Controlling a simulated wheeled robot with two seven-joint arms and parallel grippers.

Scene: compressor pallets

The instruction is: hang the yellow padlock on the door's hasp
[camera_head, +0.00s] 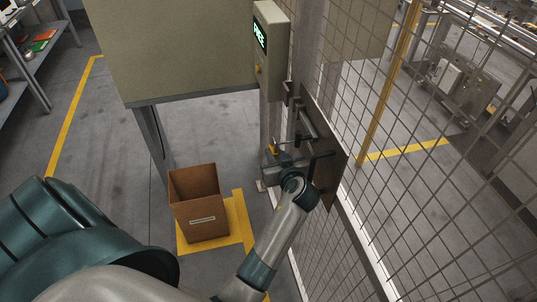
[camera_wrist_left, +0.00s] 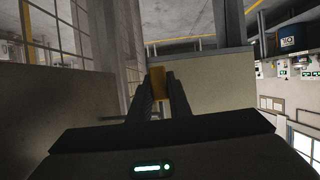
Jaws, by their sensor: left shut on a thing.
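My left gripper (camera_head: 275,153) is at the lock side of the mesh door, next to the post. It is shut on the yellow padlock (camera_head: 273,148), which shows only as a small yellow patch in the head view. In the left wrist view the padlock (camera_wrist_left: 157,80) is a yellow-orange block between the two dark fingertips (camera_wrist_left: 158,88). Its shackle cannot be made out. A dark plate (camera_head: 328,155) with bar-like latch parts (camera_head: 305,122) is on the door beside the gripper. I cannot tell the hasp itself apart, nor whether the padlock touches it. My right gripper is not in view.
A grey control box (camera_head: 270,45) with a lit green "FREE" display is on the post above the gripper. An open cardboard box (camera_head: 196,212) stands on a yellow floor marking below left. Wire mesh (camera_head: 440,210) fills the right side. A beige cabinet (camera_head: 180,50) stands behind.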

